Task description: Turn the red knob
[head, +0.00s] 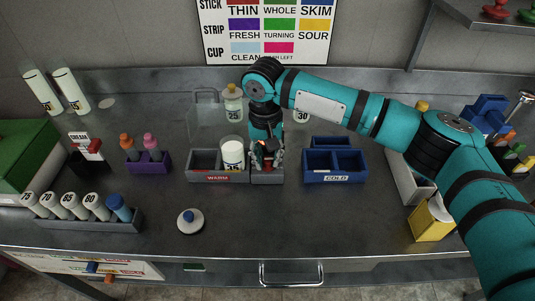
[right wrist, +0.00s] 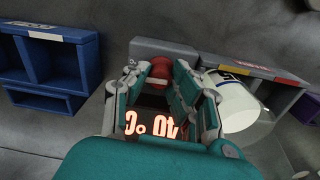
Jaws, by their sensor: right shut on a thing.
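The red knob (right wrist: 162,66) is on a small grey unit (head: 268,177) between the warm bin and the cold bin. It shows between the fingers in the right wrist view, partly covered by them. My right gripper (head: 267,157) points down over this unit and is shut on the knob; the gripper also shows in the right wrist view (right wrist: 158,80). A lit orange display (right wrist: 155,125) lies below the fingers in that view, partly hidden. In the head view the gripper covers most of the knob. My left gripper is not in view.
A white container (head: 232,154) stands in the grey bin marked WARM (head: 203,177), close to the gripper's left. The blue bin marked COLD (head: 334,165) is to its right. A white round lid-like piece (head: 190,222) lies in front. The counter's front middle is clear.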

